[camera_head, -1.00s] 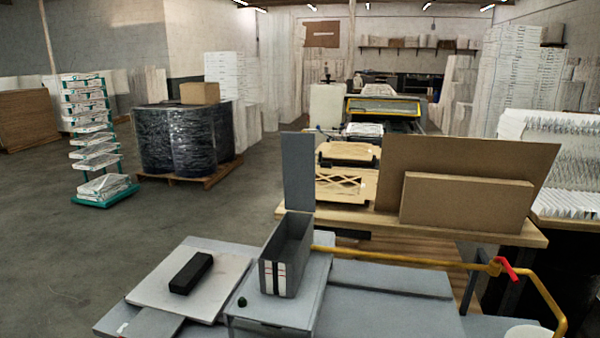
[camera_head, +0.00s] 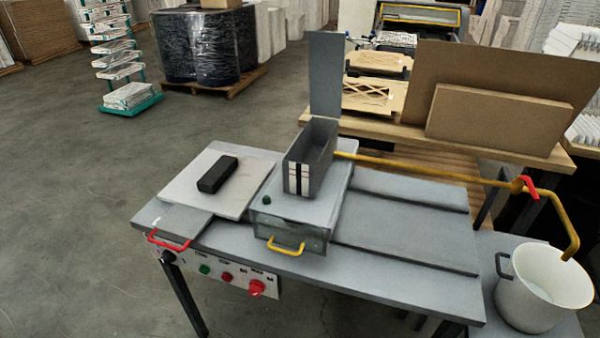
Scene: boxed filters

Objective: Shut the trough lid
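The trough (camera_head: 322,166) is a narrow grey box with an open top, standing on the grey machine housing in the middle of the picture. Its front face has a white label with dark stripes. A tall flat grey panel (camera_head: 325,75) stands upright just behind the trough's far end. It looks like the trough's lid standing open, but the hinge cannot be made out. Neither of my grippers is in view.
A black block (camera_head: 217,174) lies on a pale plate (camera_head: 190,184) left of the trough. A yellow pipe (camera_head: 430,170) with a red handle runs right toward a white bucket (camera_head: 540,290). Cardboard sheets (camera_head: 490,118) stand behind. Red (camera_head: 170,243) and yellow (camera_head: 287,246) handles are in front.

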